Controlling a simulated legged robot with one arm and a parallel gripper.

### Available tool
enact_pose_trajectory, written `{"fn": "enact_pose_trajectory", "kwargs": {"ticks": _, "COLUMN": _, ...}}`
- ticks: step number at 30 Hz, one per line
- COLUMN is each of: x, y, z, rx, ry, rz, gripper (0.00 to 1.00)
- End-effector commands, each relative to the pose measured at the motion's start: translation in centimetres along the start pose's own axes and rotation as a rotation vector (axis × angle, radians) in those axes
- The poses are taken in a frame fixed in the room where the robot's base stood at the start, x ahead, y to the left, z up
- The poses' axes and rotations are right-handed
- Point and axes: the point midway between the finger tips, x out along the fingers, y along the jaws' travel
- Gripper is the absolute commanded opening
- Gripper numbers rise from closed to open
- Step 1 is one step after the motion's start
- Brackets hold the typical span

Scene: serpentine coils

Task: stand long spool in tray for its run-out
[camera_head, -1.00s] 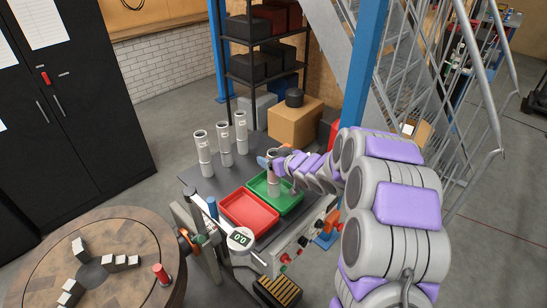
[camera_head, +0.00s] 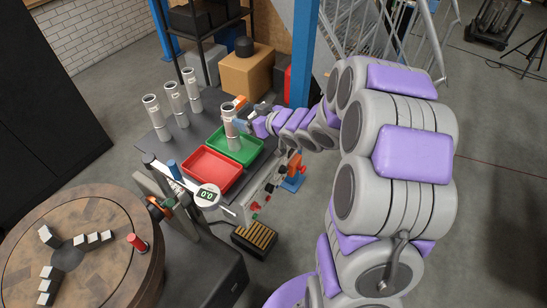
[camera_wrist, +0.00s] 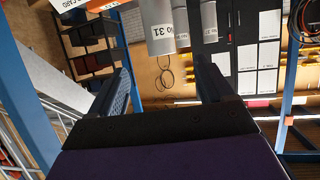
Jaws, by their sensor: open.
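A grey cylindrical spool (camera_head: 229,123) stands upright at the left end of the green tray (camera_head: 250,153). My gripper (camera_head: 243,121) is just right of this spool, at about its upper half. In the wrist view my gripper (camera_wrist: 160,72) is open with nothing between its fingers. A labelled grey spool (camera_wrist: 157,28) shows past the fingertips there, its top cut off by the frame. The red tray (camera_head: 231,181) is empty, next to the green one. Three more spools, the near one (camera_head: 153,118), the middle one (camera_head: 176,104) and the far one (camera_head: 191,90), stand in a row at left.
A dial gauge reading 0.0 (camera_head: 207,195) sits in front of the red tray. A round wooden table (camera_head: 100,230) with metal blocks and a red cylinder (camera_head: 137,243) is at front left. A blue post (camera_head: 303,50) and boxes (camera_head: 247,75) stand behind the bench.

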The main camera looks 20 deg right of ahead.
Motion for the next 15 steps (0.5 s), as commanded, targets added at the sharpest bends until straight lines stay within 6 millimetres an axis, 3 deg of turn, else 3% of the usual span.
{"fn": "enact_pose_trajectory", "kwargs": {"ticks": 5, "x": -0.5, "y": 0.3, "z": 0.0, "rx": -0.013, "ry": -0.039, "rz": 0.034, "gripper": 0.81}}
{"fn": "enact_pose_trajectory", "kwargs": {"ticks": 8, "x": -1.8, "y": 0.9, "z": 0.2, "rx": -0.029, "ry": -0.126, "rz": 0.111, "gripper": 0.81}}
{"fn": "enact_pose_trajectory", "kwargs": {"ticks": 11, "x": -4.3, "y": 1.5, "z": 0.8, "rx": -0.033, "ry": -0.258, "rz": 0.214, "gripper": 0.81}}
{"fn": "enact_pose_trajectory", "kwargs": {"ticks": 15, "x": -9.3, "y": 1.2, "z": 2.2, "rx": -0.002, "ry": -0.459, "rz": 0.341, "gripper": 0.81}}
